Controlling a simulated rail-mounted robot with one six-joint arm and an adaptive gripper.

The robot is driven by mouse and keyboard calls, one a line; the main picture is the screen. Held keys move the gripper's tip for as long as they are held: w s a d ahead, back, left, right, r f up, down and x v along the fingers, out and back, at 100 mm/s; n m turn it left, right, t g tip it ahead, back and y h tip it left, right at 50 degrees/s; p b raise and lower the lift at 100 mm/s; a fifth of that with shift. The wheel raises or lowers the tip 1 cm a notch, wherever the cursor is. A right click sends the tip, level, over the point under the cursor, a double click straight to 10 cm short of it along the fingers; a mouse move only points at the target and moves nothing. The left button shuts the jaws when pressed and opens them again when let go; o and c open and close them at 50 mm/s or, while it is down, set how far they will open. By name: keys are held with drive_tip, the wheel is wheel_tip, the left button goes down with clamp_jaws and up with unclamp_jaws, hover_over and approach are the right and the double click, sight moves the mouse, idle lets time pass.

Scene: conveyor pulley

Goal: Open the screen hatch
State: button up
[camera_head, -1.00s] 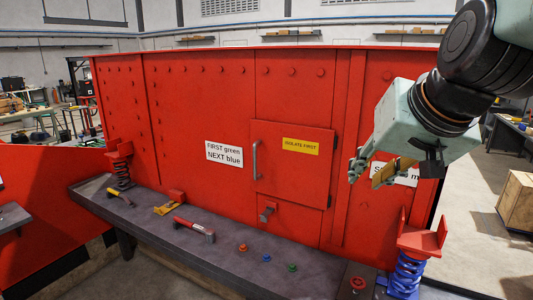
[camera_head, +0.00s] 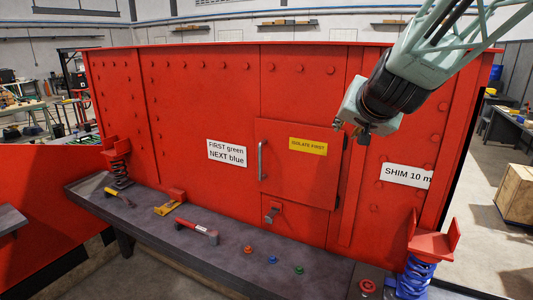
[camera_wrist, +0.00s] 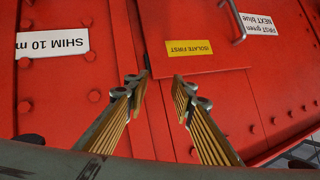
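The screen hatch (camera_head: 300,180) is a red square door in the red wall, and it looks closed. It has a silver vertical handle (camera_head: 262,160) on its left edge and a yellow "ISOLATE FIRST" label (camera_head: 308,146). A small latch-like part (camera_head: 271,214) sits below it. My gripper (camera_head: 352,132) is near the hatch's upper right edge, well right of the handle. In the upside-down wrist view, the open, empty fingers (camera_wrist: 159,88) point toward the hatch (camera_wrist: 205,62), with its handle (camera_wrist: 240,28) at the top. Distance from the wall is unclear.
A dark bench (camera_head: 150,220) runs below the wall. A red-handled hammer (camera_head: 198,231), another tool (camera_head: 117,196), a yellow item (camera_head: 168,208) and coloured buttons (camera_head: 273,259) lie on it. Spring mounts stand left (camera_head: 119,165) and right (camera_head: 425,260). The space before the hatch handle is clear.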

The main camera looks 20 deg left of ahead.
drive_tip(key=w+a+f+t+b, duration=0.1)
drive_tip(key=w+a+f, duration=0.35)
drive_tip(key=a, duration=0.45)
drive_tip(key=n+t+h+b, duration=0.2)
drive_tip(key=t+b, duration=0.2)
drive_tip(key=t, duration=0.2)
approach(259, 155)
drive_tip(key=s, duration=0.3)
drive_tip(key=shift+d+r, duration=0.15)
drive_tip(key=shift+w, duration=0.1)
drive_tip(key=shift+w+a, duration=0.2)
drive_tip(key=shift+w, duration=3.15)
drive_tip(key=shift+w+a, duration=0.15)
drive_tip(key=shift+w, duration=3.25)
drive_tip(key=shift+c, duration=0.5)
